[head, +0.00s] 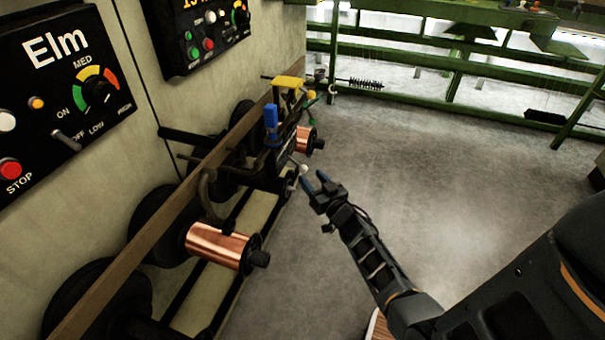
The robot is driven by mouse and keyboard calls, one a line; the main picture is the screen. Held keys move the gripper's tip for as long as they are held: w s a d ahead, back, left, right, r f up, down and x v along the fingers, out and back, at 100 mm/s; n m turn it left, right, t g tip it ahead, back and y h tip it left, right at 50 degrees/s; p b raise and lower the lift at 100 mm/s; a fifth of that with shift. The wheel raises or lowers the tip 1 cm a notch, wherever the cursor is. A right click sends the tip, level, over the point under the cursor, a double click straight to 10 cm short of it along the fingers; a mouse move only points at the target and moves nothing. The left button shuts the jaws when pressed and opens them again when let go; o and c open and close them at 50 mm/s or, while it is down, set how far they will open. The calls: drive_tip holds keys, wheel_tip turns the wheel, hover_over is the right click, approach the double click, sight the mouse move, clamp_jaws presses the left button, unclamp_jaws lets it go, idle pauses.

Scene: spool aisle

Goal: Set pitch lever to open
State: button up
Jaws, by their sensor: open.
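My gripper (316,181) is at the centre of the head view, its two dark-blue-tipped fingers apart and nothing between them. Just beyond and left of the fingertips is a small lever with a pale ball knob (303,168), close to the fingers; I cannot tell whether they touch.
A control panel marked Elm (62,90) is on the left wall. Green shelving (440,42) spans the back. The grey floor (440,190) at right is clear.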

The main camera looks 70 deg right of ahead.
sight(306, 171)
drive_tip(key=b+x, duration=0.1)
drive_tip(key=x, duration=0.5)
clamp_jaws()
idle(0.4)
